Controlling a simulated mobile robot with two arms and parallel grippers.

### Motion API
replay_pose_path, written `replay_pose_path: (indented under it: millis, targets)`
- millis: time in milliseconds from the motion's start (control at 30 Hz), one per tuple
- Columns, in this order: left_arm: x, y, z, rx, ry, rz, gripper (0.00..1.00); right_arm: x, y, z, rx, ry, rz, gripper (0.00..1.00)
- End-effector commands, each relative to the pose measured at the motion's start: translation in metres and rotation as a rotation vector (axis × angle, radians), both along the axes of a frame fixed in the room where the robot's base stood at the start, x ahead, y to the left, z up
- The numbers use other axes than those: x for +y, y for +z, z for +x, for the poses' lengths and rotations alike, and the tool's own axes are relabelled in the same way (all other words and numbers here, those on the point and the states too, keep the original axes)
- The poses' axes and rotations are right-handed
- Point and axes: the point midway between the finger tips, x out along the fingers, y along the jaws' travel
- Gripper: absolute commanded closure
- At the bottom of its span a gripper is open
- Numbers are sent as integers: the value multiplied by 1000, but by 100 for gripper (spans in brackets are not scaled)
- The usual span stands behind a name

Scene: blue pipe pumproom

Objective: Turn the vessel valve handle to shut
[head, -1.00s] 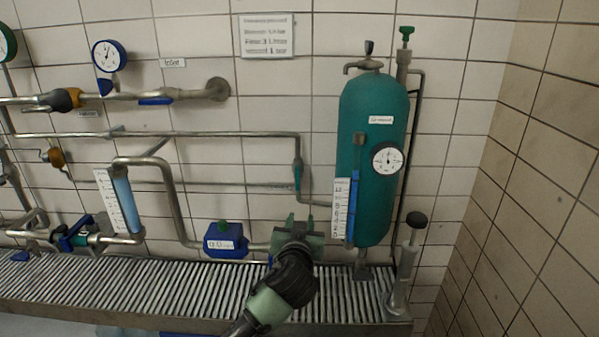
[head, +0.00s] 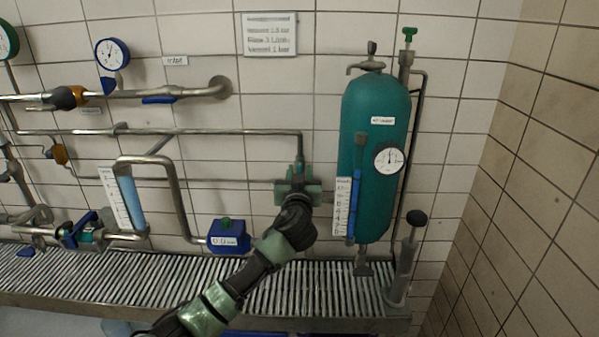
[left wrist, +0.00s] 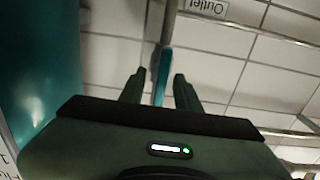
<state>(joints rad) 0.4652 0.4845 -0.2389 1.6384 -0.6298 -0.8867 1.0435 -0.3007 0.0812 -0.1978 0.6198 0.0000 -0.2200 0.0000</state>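The valve handle (left wrist: 162,66) is a narrow teal lever lying in line with a grey metal pipe in the left wrist view. My left gripper (left wrist: 160,76) is open, with one finger on each side of the handle and gaps between. I cannot tell how deep the fingers reach around it. In the head view my left gripper (head: 298,180) is at the pipe just left of the teal vessel (head: 373,110) and hides most of the handle. My right gripper is not in view.
A gauge (head: 388,160) and a level scale (head: 342,205) sit on the vessel's front, close right of my gripper. A blue box (head: 228,238) is on the lower pipe at left. A slatted grate (head: 130,285) runs below. An "Outlet" label (left wrist: 207,7) shows upside down.

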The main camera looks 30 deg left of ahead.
Motion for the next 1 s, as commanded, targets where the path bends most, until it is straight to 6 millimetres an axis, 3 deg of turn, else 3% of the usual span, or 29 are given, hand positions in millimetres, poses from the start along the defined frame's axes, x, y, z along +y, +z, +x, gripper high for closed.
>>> replay_pose_path:
  millis: [100,233,667,1000]
  targets:
    - [0,0,0,0,0,0,67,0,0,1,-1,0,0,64]
    - [0,0,0,1,0,1,100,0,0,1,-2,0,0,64]
    - [0,0,0,22,1,37,100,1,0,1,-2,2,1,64]
    - [-3,0,1,141,0,230,100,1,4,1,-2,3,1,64]
